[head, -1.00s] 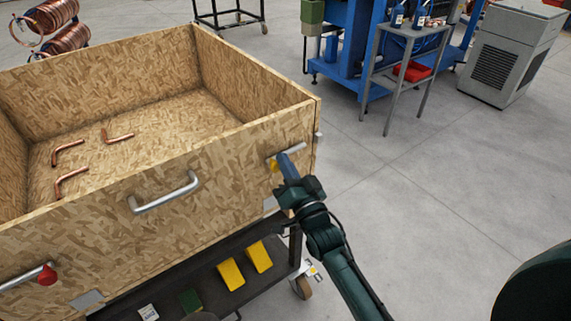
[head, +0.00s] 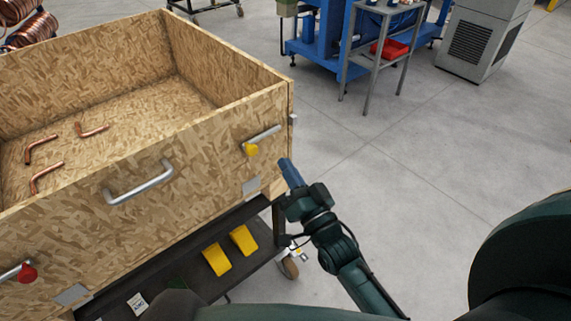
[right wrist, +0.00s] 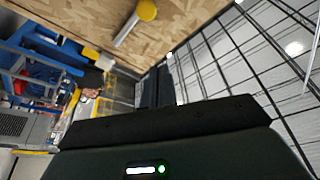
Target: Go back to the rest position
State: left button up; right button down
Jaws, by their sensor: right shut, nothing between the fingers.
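My right gripper (head: 290,172) is shut and empty, in the air just right of the front right corner of a large wooden crate (head: 215,155). A small gap shows between it and the latch handle with a yellow knob (head: 251,149) on the crate's front wall. In the right wrist view the gripper (right wrist: 157,82) points past the wooden wall, and the yellow knob (right wrist: 147,10) shows at the top. Dark green parts of my own body fill the lower right of the head view. My left gripper is not in view.
The crate stands on a dark cart (head: 190,270) with yellow blocks (head: 216,259) on its lower shelf. Bent copper tubes (head: 42,148) lie inside the crate. A grey side table (head: 384,55) and a grey cabinet (head: 482,42) stand at the back. The floor right of the crate is clear.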

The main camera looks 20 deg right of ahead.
dwell(0.3)
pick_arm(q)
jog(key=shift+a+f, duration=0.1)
pick_arm(e)
jog(key=s+a+f+n+g, duration=0.2)
jog(key=s+f+n+g, duration=0.6)
jog(key=s+f, duration=0.8)
jog(key=g, duration=0.2)
jog(key=shift+s+a+f+g, duration=0.3)
jog(key=shift+s+f, duration=0.05)
jog(key=shift+f, duration=0.05)
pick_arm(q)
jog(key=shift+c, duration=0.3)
